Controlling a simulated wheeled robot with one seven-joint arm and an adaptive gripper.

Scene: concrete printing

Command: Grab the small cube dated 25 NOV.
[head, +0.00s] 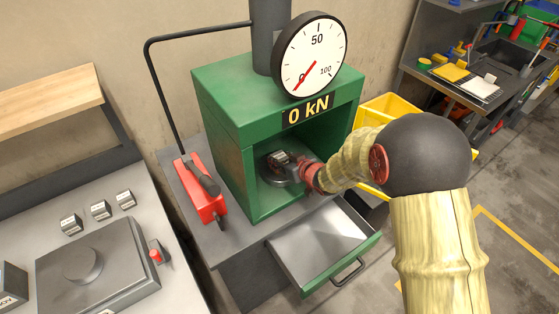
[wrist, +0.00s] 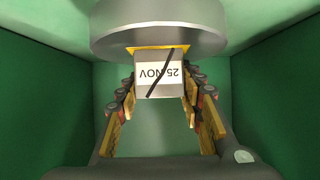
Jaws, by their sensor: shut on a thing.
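The small grey cube has a white label reading 25 NOV, upside down in the wrist view (wrist: 158,78), with a black diagonal stroke across it. In the head view the cube (head: 279,158) is inside the open green press (head: 222,105), at the round grey platen (head: 268,177). My gripper (head: 290,163) reaches in from the right, and its two fingers stand on either side of the cube, shut on it. In the wrist view the platen (wrist: 158,38) borders the cube with a thin yellow strip between. I cannot tell whether the cube touches the platen.
The press dial (head: 310,57) stands near zero, above a 0 kN display. An open metal drawer (head: 318,240) juts out below. A red pump unit (head: 201,190) stands left of the press. Several similar cubes (head: 101,210) sit on the left table. A yellow crate (head: 392,108) is behind my arm.

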